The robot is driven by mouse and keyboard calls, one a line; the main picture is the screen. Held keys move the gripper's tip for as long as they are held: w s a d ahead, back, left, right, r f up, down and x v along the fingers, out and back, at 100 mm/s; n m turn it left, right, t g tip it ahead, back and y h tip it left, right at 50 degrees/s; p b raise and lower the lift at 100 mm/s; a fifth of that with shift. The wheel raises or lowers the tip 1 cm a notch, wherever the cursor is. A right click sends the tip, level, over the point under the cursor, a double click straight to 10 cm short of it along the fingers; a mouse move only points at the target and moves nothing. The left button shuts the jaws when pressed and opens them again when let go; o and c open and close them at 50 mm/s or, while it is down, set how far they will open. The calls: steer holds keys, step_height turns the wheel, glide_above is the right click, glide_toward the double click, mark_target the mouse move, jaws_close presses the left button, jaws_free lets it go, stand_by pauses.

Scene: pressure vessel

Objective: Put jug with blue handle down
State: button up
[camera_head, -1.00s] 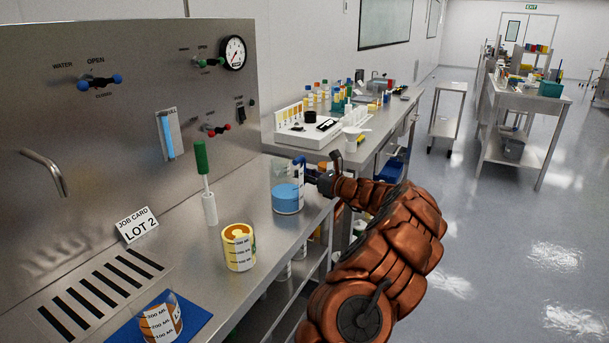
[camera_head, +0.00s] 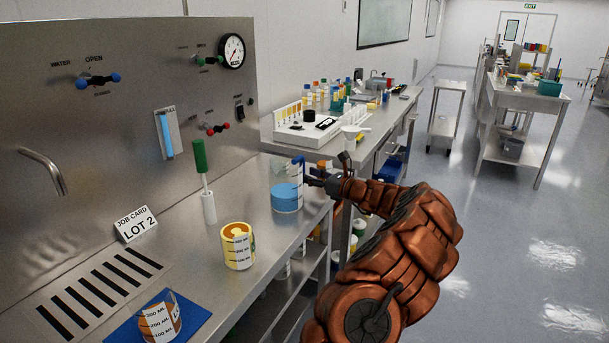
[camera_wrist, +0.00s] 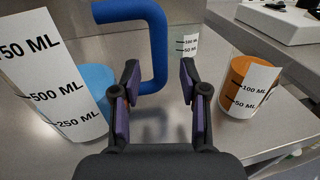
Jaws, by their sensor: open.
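The jug with the blue handle (camera_head: 286,198) is a clear measuring jug with light blue contents. It stands upright on the steel counter near its front edge. In the wrist view, its white scale label (camera_wrist: 55,85) is at the left and its blue handle (camera_wrist: 158,45) is at the top middle, just beyond my fingertips. My gripper (camera_wrist: 160,78) is open, with a gap between its dark fingers, and holds nothing. In the head view, my gripper (camera_head: 313,178) is at the right of the jug, on the handle's side; its fingers are small and partly hidden there.
A jug with yellow-orange contents (camera_head: 238,248) stands nearer on the counter. Another with orange-brown contents (camera_head: 160,320) stands on a blue mat (camera_head: 195,316). A green-handled tool (camera_head: 202,170) stands upright behind. An orange container (camera_wrist: 243,88) is right of my fingers. Bare counter lies left of the blue-handled jug.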

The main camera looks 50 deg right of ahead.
steer(key=s, duration=0.9)
steer(key=shift+d+r, duration=0.15)
steer(key=shift+d, duration=0.3)
